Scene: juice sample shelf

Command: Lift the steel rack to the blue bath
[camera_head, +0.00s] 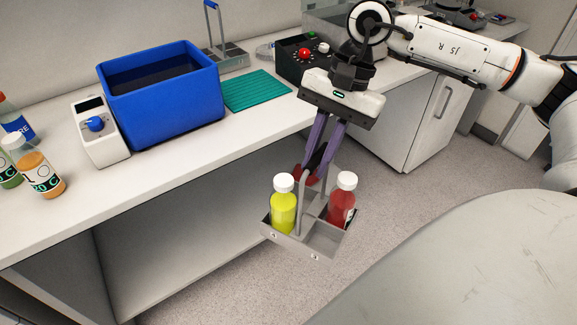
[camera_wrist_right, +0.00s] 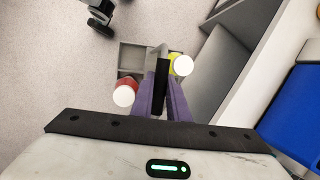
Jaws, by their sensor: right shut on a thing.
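The steel rack (camera_head: 308,247) hangs off the counter's front edge, over the floor. It carries a bottle of yellow juice (camera_head: 283,211) and a bottle of red juice (camera_head: 340,204), both white-capped and roughly upright. My right gripper (camera_head: 316,166) is shut on the rack's upright handle from above. The right wrist view shows the rack's empty compartments (camera_wrist_right: 132,56) and the handle between my purple fingers (camera_wrist_right: 160,96). The blue bath (camera_head: 178,110), open-topped with dark contents, stands on the counter to the left of the rack. It also shows in the right wrist view (camera_wrist_right: 292,128). My left gripper is out of view.
A white device with a blue knob (camera_head: 98,130) stands left of the bath, and several juice bottles (camera_head: 35,165) beyond it. A green mat (camera_head: 257,90) lies right of the bath. Another rack with a blue grip (camera_head: 228,56) and a black control box (camera_head: 303,58) stand behind.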

